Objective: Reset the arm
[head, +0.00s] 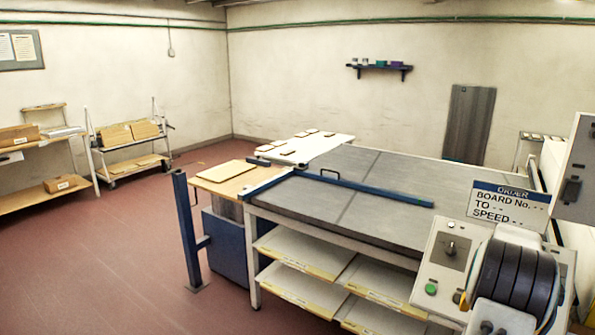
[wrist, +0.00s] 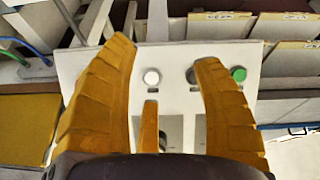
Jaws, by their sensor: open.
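Beyond the fingertips is a pale control panel with a white button (wrist: 151,77), a dark knob (wrist: 191,75) and a green button (wrist: 239,74). How far the fingers are from the panel is hard to tell.
A long grey-topped table (head: 330,205) with a blue bar (head: 365,190) fills the middle right. Shelves (head: 300,287) with pale boards sit under it. A blue post (head: 187,230) stands at its near left. A sign (head: 507,207) stands by the box. Red floor (head: 100,270) is open at left.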

